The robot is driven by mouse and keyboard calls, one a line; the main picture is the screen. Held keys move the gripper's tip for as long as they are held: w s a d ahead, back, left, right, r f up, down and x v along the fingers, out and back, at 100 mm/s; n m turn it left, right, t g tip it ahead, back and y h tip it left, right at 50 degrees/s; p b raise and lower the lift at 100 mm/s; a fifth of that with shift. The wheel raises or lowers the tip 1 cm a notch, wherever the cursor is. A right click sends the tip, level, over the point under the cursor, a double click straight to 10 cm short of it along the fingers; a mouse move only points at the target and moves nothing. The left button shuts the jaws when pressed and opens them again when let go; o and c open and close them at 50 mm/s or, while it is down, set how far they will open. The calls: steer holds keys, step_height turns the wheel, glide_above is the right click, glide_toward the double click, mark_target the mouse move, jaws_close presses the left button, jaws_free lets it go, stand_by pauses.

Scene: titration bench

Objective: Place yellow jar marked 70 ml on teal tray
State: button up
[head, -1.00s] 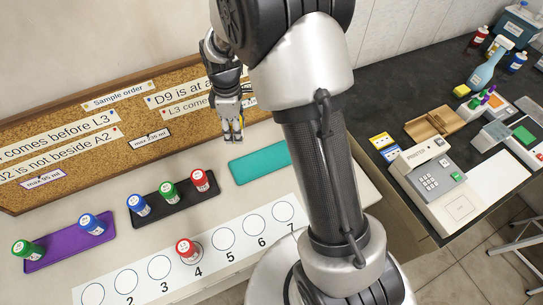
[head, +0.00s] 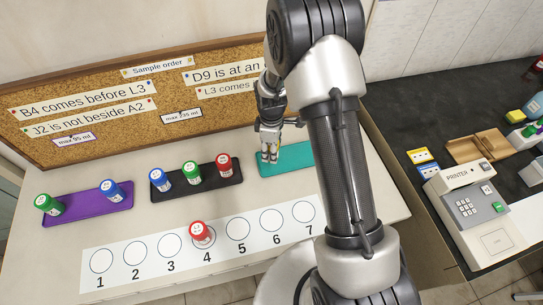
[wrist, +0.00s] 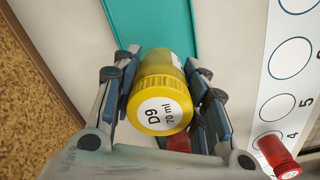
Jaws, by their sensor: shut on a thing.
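The yellow jar (wrist: 161,92) carries a white label reading D9 and 70 ml on its lid in the wrist view. My gripper (wrist: 163,85) is shut on it, with a finger on each side. The teal tray (wrist: 163,25) lies just beyond the jar in the wrist view. In the head view, my gripper (head: 269,158) is at the left end of the teal tray (head: 295,158), and the jar shows only as a small yellow patch between the fingers. I cannot tell whether the jar touches the tray. The visible part of the tray is empty.
A black tray (head: 215,184) with one blue and two red or green jars stands left of the teal tray. A purple tray (head: 75,220) holds a green and a blue jar. A red jar (head: 202,233) stands on circle 4 of the numbered strip (head: 140,285). The corkboard (head: 40,145) rises behind.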

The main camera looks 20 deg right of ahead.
steer(key=shift+f+b, duration=0.4)
steer(key=shift+f, duration=1.45)
steer(key=shift+f, duration=0.15)
steer(key=o, duration=1.1)
